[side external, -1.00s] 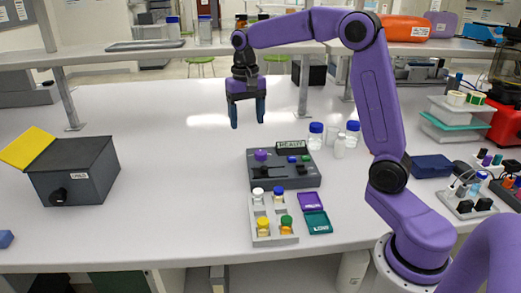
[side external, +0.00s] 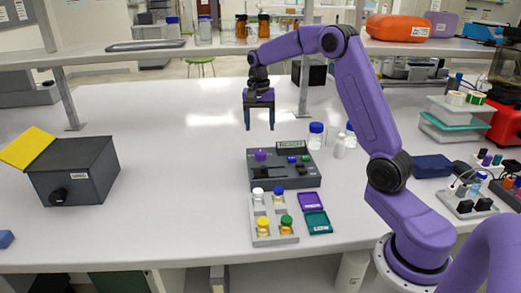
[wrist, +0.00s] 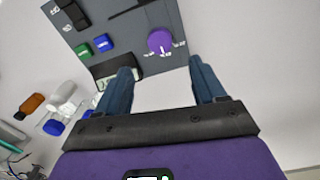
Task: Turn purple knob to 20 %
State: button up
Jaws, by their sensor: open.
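The purple knob (side external: 261,155) is at the upper left of the grey control box (side external: 258,184). In the wrist view the purple knob (wrist: 160,41) shows a white pointer line, with small white marks around it too small to read. My gripper (side external: 259,128) hangs fingers-down above and behind the box, apart from the knob. Its blue fingers are spread and empty; in the wrist view the gripper (wrist: 160,80) has bare bench between its fingertips. The box's display (side external: 291,145) is at its back edge; I cannot read its value.
Blue-capped bottles (side external: 316,136) stand at the box's back right. A grey rack (side external: 262,238) of capped vials and purple and teal trays (side external: 318,222) lie in front. The bench between is clear.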

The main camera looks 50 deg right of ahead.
aim_at(261, 152)
notch_tip(261, 152, down, 10)
jog(key=shift+s, duration=0.1)
dwell(0.4)
jog(key=c, duration=1.1)
